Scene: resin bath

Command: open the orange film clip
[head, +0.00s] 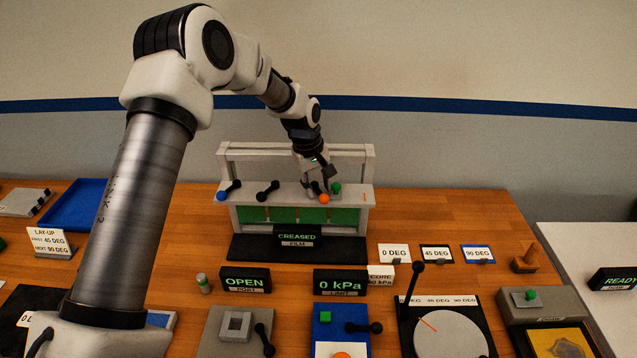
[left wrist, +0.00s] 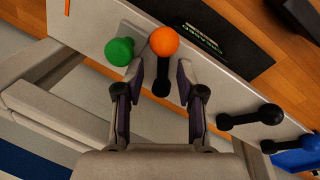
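The orange film clip has a round orange knob (head: 324,198) on the ledge of the grey film frame. In the left wrist view the orange knob (left wrist: 164,41) has a short black lever with a ball end (left wrist: 162,85) running from it toward my palm. My left gripper (head: 325,183) is over the ledge at this clip. In the left wrist view my left gripper (left wrist: 161,66) is open, its fingers apart on either side of the black lever. Whether either finger touches it I cannot tell. My right gripper is out of view.
A green knob (left wrist: 119,51) stands close beside the orange one. Two more black levers (head: 268,190) sit along the ledge, the far left one with a blue knob (head: 221,196). A display reading CREASED (head: 297,237) stands in front of the frame.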

